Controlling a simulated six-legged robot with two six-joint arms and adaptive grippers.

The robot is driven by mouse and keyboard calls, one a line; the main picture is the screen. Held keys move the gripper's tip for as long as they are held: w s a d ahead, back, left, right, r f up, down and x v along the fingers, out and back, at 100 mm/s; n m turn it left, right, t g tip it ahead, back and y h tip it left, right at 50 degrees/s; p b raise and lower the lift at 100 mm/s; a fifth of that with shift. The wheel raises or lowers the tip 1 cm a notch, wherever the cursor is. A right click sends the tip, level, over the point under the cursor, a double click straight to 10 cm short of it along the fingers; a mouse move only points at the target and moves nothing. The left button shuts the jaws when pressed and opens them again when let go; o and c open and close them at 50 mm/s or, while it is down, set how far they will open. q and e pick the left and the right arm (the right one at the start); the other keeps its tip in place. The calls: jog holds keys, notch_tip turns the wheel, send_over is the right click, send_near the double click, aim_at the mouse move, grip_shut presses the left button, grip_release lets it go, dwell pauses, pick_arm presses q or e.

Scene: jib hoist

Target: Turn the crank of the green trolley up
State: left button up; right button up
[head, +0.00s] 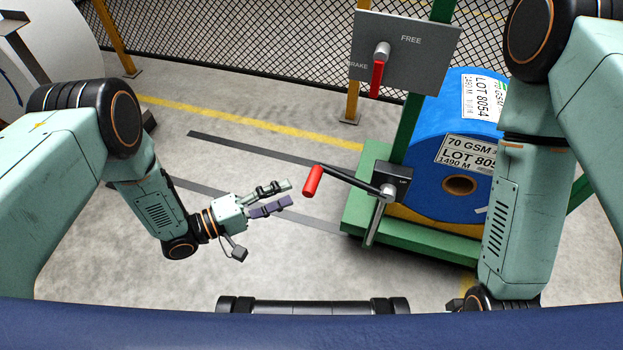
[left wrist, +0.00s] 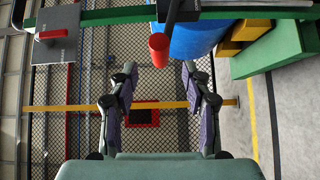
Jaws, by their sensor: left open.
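The green trolley (head: 366,196) stands right of centre in the head view, with a blue roll on it. Its crank (head: 347,181) has a dark arm running left from a black box (head: 392,188) to a red handle (head: 313,181). In the left wrist view the red handle (left wrist: 159,49) is ahead, just beyond the fingertips and between them sideways. My left gripper (head: 290,193) is open and empty, a little left of the handle and apart from it; its spread fingers show in the left wrist view (left wrist: 158,75). My right gripper is out of frame.
A grey panel (head: 425,60) marked FREE and BRAKE, with a red lever (head: 377,80), is above the crank. The blue roll (head: 440,125) sits behind the green post. A mesh fence (head: 270,45) is at the back. The floor left of the trolley is clear.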

aim_at(312, 183)
pick_arm(q)
jog(key=shift+b+x, duration=0.9)
jog(key=shift+x, duration=3.1)
grip_shut()
